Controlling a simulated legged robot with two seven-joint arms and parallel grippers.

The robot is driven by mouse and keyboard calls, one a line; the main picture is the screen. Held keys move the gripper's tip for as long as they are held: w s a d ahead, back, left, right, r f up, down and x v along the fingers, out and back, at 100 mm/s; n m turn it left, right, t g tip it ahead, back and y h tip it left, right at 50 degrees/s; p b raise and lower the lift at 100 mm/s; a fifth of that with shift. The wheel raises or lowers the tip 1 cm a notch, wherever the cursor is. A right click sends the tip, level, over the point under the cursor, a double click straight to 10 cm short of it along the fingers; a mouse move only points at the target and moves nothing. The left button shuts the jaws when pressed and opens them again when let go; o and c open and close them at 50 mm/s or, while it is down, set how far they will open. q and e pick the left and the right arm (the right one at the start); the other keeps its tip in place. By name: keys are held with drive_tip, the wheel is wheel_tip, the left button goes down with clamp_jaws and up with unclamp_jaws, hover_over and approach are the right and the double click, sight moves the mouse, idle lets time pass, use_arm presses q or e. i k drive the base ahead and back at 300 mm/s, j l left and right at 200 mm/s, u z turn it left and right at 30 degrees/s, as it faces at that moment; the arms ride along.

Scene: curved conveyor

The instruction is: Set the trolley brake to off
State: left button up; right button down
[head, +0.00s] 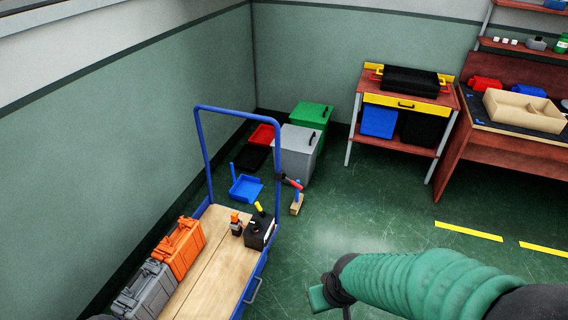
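The trolley (220,262) stands at the lower left, with a wooden deck, a blue frame and a tall blue push handle (207,160) at its far end. A grey loop (253,290) sticks out from its right side; I cannot tell whether it is the brake. No brake setting can be read. My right arm, in a green ribbed sleeve, comes in from the right. Its end, with the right gripper (322,295), is at the bottom middle, right of the trolley and apart from it in the picture; its fingers are not clear. My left gripper is not in view.
An orange case (180,248), a grey case (148,290) and a black box (259,232) are on the deck. Green (309,122) and grey (297,152) bins and a blue tray (245,188) stand beyond. A workbench (405,100) is at the back.

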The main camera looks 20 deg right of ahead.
sight(296, 185)
drive_tip(key=i+l, duration=0.3)
drive_tip(key=l, duration=0.15)
drive_tip(key=i+l, duration=0.35)
drive_tip(key=l, duration=0.15)
drive_tip(key=i+l, duration=0.3)
drive_tip(key=l, duration=0.15)
drive_tip(key=i+l, duration=0.35)
drive_tip(key=l, duration=0.15)
drive_tip(key=i+l, duration=0.3)
drive_tip(key=l, duration=0.15)
drive_tip(key=i+l, duration=0.3)
drive_tip(key=l, duration=0.2)
drive_tip(key=i+u, duration=0.05)
